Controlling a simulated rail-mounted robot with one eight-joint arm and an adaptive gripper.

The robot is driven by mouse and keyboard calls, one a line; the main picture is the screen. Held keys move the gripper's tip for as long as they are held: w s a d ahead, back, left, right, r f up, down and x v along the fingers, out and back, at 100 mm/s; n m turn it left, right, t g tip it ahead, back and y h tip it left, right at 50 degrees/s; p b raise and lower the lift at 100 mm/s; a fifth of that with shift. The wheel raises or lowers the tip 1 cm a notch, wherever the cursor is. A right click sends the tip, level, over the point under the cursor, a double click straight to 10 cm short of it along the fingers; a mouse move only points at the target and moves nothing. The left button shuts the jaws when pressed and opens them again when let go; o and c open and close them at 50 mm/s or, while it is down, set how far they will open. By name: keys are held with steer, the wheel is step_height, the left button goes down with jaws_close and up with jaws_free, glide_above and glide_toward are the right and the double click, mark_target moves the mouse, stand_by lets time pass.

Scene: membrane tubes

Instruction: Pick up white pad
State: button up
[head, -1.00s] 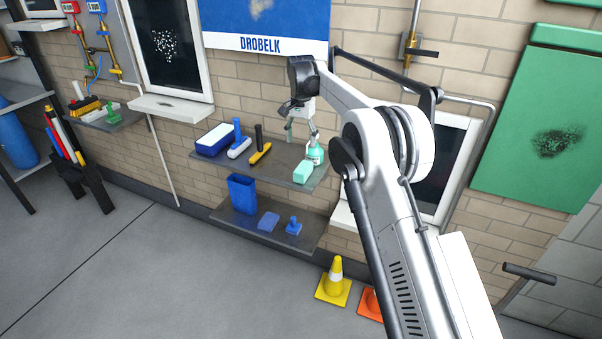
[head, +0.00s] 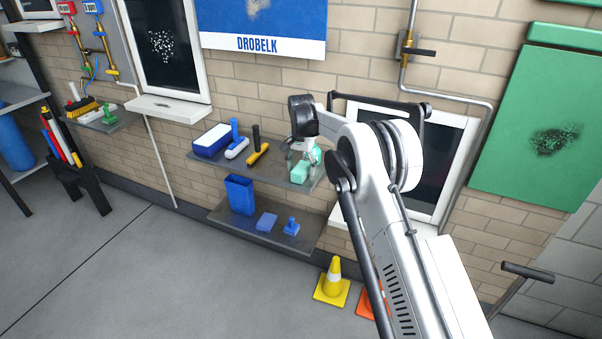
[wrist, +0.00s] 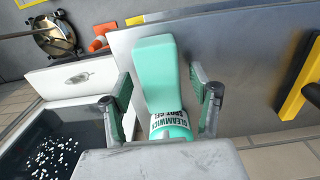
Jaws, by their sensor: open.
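No plain separate white pad shows clearly. A blue block with a white top (head: 211,139) lies at the left end of the upper wall shelf. My gripper (head: 304,157) is over the right end of that shelf, well to the right of the block. I cannot tell whether the fingers touch either. The white-topped block is outside the wrist view.
A blue-handled tool with a white head (head: 237,148) and a yellow-and-black tool (head: 258,154) stand between. The lower shelf (head: 252,229) holds a blue bin (head: 240,194), a blue pad (head: 266,221) and a blue handled piece (head: 291,226). A white window sill is close by.

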steer(key=shift+f, duration=0.4)
steer(key=c, duration=1.3)
steer(key=shift+c, duration=0.2)
steer(key=shift+r, duration=0.1)
steer(key=shift+s+r, duration=0.1)
steer(key=shift+r, duration=0.65)
steer(key=s+a, duration=0.3)
steer(key=s, duration=0.5)
steer(key=s+a, duration=0.3)
steer(key=s, duration=0.5)
steer(key=shift+s+a, duration=0.15)
steer(key=shift+s, duration=0.25)
